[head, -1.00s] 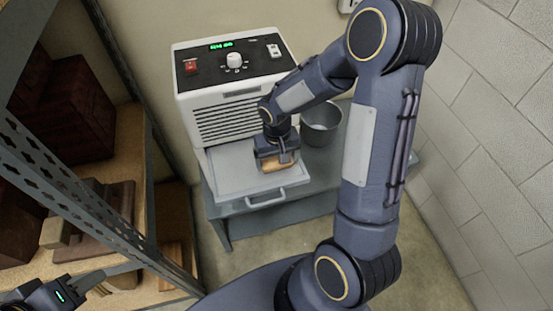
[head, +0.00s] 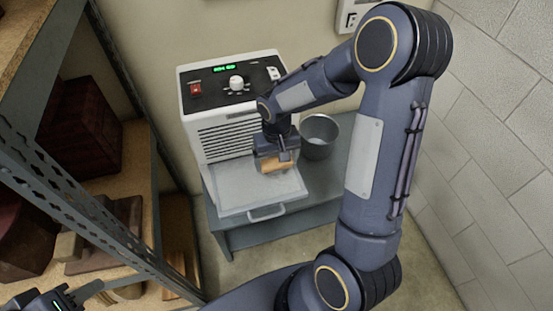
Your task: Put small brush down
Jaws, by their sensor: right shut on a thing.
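The small brush (head: 274,165) has a tan wooden body and is held in my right gripper (head: 277,154), which is shut on it. The gripper points down over the back right part of a light grey pull-out tray (head: 245,190) at the foot of a white machine. I cannot tell whether the brush touches the tray. Its underside is hidden. My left gripper (head: 70,297) is at the bottom left corner by the shelving, partly cut off by the frame; its jaws are not clear.
The white machine (head: 227,136) with a knob and green display stands on a grey table (head: 295,205). A grey metal bucket (head: 318,138) stands to the right of the tray. Metal shelving (head: 75,190) with boxes fills the left; a block wall is at right.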

